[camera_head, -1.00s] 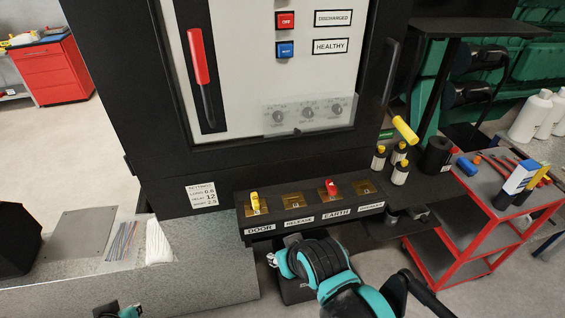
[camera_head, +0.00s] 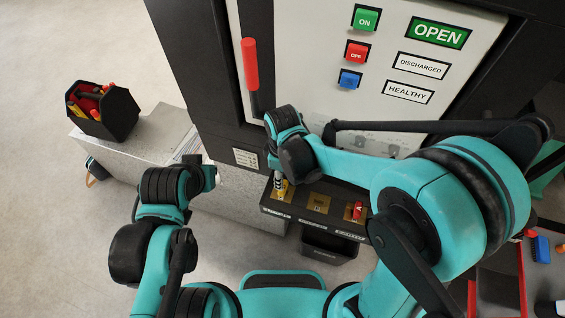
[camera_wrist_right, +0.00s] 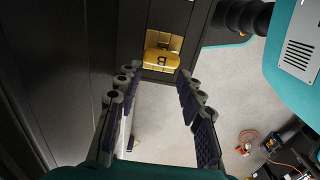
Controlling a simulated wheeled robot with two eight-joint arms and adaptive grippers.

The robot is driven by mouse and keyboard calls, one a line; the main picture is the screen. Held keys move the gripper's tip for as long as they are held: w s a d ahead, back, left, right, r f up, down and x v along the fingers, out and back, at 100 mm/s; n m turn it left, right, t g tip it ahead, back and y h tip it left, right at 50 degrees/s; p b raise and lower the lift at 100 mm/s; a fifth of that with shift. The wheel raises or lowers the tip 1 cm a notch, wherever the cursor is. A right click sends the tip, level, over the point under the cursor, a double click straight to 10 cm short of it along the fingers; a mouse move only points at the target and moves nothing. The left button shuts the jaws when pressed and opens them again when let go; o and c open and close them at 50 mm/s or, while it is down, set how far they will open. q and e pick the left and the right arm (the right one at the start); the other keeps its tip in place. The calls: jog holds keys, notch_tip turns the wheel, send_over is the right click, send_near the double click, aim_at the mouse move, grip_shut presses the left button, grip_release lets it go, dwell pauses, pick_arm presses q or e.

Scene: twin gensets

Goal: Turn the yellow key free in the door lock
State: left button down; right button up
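The yellow key (camera_head: 284,190) stands in the leftmost lock of the dark key shelf (camera_head: 312,219), partly hidden by my right gripper in the head view. In the right wrist view the yellow key (camera_wrist_right: 160,61), marked with a letter, sits on its brass plate just beyond my fingertips. My right gripper (camera_wrist_right: 158,74) is open, its fingers to either side of the key's line with a gap to each; it does not clearly touch it. In the head view my right gripper (camera_head: 279,181) points down at the lock. My left gripper (camera_head: 211,178) is left of the shelf, fingers unclear.
A red key (camera_head: 358,210) stands in a lock further right. The cabinet face (camera_head: 320,70) with its red handle (camera_head: 250,64) rises behind. A black bin (camera_head: 105,112) with tools sits on the grey bench at left. A red trolley (camera_head: 497,285) is at right.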

jog(key=shift+s+d+m, duration=0.15)
jog(key=shift+m, duration=0.55)
jog(key=shift+r+m+p, duration=0.1)
jog(key=shift+m+p, duration=0.25)
jog(key=shift+m, duration=0.45)
jog(key=m, duration=0.3)
jog(key=shift+p, duration=0.35)
jog(key=m+p, duration=0.1)
jog(key=m, duration=0.4)
jog(key=shift+f+m, duration=0.2)
jog(key=shift+m, duration=0.7)
jog(key=shift+f+m+b, duration=0.15)
jog(key=shift+m+b, duration=0.3)
jog(key=shift+m, duration=0.25)
jog(key=m+b, duration=0.1)
jog(key=m, duration=0.2)
jog(key=shift+f, duration=0.15)
jog(key=shift+m, duration=0.3)
notch_tip(320, 180, down, 5)
jog(key=b, duration=0.5)
jog(key=shift+f, duration=0.1)
